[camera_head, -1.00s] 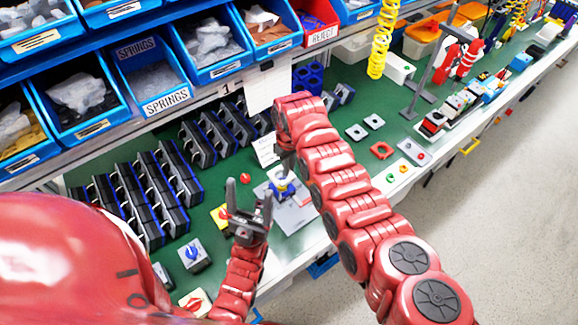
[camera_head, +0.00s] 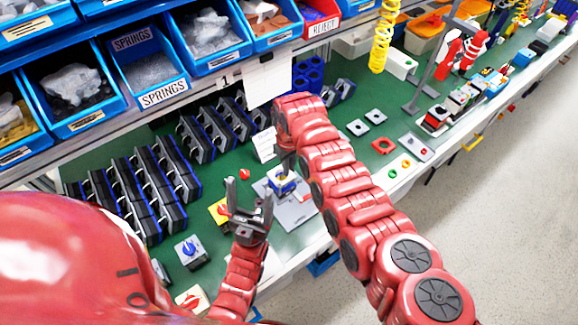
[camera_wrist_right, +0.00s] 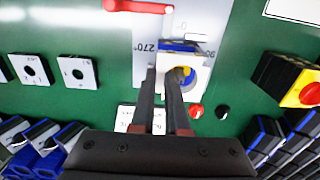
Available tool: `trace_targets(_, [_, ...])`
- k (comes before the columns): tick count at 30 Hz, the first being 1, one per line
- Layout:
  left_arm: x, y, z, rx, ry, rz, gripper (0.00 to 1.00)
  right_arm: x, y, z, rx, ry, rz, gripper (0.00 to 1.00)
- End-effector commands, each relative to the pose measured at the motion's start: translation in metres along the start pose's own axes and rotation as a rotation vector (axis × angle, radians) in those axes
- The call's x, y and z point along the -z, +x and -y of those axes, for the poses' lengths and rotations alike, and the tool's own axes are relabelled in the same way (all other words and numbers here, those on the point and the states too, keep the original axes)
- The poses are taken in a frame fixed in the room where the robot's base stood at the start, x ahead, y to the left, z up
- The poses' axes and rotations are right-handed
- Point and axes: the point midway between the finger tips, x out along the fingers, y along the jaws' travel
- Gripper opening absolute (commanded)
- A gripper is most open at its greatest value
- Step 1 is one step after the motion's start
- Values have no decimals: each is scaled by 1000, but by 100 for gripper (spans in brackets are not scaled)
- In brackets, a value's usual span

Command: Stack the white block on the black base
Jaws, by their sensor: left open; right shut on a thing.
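My right gripper (camera_head: 286,168) points down at the grey fixture plate. It is shut on the white block (camera_head: 281,184), which shows blue parts and sits low over the plate. A blue part shows along the block's far edge. I cannot make out the black base; the fingers and block may hide it. My left gripper (camera_head: 249,195) is open and empty, left of the plate.
The grey plate (camera_head: 298,213) lies on the green bench, with angle marks. A yellow box with a red knob (camera_head: 218,212) and a grey box with a blue knob (camera_head: 190,251) stand left. Racks of dark modules (camera_head: 140,190) line the back left. Blue bins hang above.

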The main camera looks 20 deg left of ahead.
Motion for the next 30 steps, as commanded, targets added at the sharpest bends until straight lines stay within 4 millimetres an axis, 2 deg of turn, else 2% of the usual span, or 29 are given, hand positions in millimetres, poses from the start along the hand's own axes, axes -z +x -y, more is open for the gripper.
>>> trace_targets(6, [-1,-6,0,0,0,0,75,0,8,0,0,0,0,0])
trace_targets(7, [-1,-6,0,0,0,0,75,0,7,0,0,0,0,16])
trace_targets(12, [-1,-5,0,0,0,0,75,0,6,0,0,0,0,47])
trace_targets(23, [-1,-6,0,0,0,0,75,1,4,2,3,-3,-1,48])
trace_targets(26, [-1,-8,0,0,0,0,75,2,-3,1,2,-3,-3,48])
trace_targets(30, [-2,-13,-1,0,0,0,75,2,-22,1,2,-2,-7,48])
